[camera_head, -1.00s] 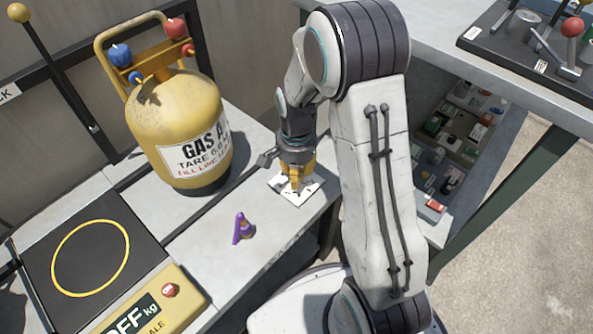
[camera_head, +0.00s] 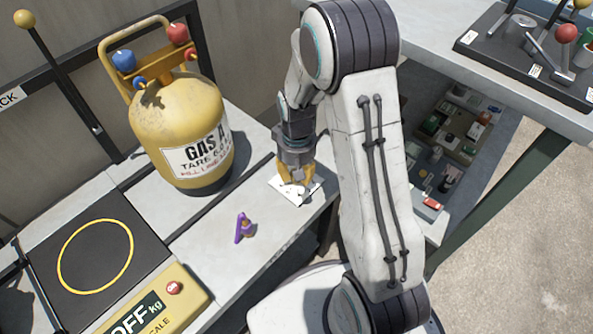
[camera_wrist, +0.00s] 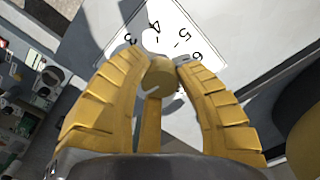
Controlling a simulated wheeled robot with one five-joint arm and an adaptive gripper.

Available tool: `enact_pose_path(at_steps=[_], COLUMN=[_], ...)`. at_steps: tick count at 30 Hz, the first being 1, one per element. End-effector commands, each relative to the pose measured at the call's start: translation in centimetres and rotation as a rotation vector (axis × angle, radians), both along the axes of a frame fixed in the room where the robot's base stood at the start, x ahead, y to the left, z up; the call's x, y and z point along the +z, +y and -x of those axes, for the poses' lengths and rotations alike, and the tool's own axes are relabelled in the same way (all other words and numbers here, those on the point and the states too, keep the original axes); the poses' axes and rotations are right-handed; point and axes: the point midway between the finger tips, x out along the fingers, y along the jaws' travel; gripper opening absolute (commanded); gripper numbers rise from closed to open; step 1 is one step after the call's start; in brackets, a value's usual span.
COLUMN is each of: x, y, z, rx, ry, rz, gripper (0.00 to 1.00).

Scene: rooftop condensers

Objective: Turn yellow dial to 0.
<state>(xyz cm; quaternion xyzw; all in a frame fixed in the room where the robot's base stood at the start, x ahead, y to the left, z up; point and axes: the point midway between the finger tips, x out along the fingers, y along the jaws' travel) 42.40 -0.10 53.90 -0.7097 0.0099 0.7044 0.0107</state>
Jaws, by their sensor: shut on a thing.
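A white dial plate (camera_wrist: 185,38) with black numbers lies on the grey bench top. In the wrist view 3, 4, 5 and 6 are readable along its far part. The yellow dial (camera_wrist: 160,72) stands on the plate between the yellow fingers of my gripper (camera_wrist: 163,68), which is shut on it. In the head view my gripper (camera_head: 297,188) points down onto the plate (camera_head: 284,194). Its fingers cover the dial there. The dial's pointer and the other numbers are hidden, so I cannot tell its setting.
A yellow gas cylinder (camera_head: 180,130) stands left of the plate. A small purple object (camera_head: 243,229) lies in front of it. A scale (camera_head: 98,256) with a yellow panel is at lower left. A shelf of small items (camera_head: 450,140) is at right, below a raised table (camera_head: 500,75).

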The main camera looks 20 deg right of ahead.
Motion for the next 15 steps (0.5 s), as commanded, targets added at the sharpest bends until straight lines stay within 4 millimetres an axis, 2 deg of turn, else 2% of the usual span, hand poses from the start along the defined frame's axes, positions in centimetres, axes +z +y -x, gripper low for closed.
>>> enact_pose_path(at_steps=[1, 15], x=[-0.23, -0.28], y=[0.13, -0.13], z=[0.73, 0.71], rx=[0.049, 0.478], ry=[0.024, 0.023], rz=[0.000, -0.002], gripper=[0.00, 0.00])
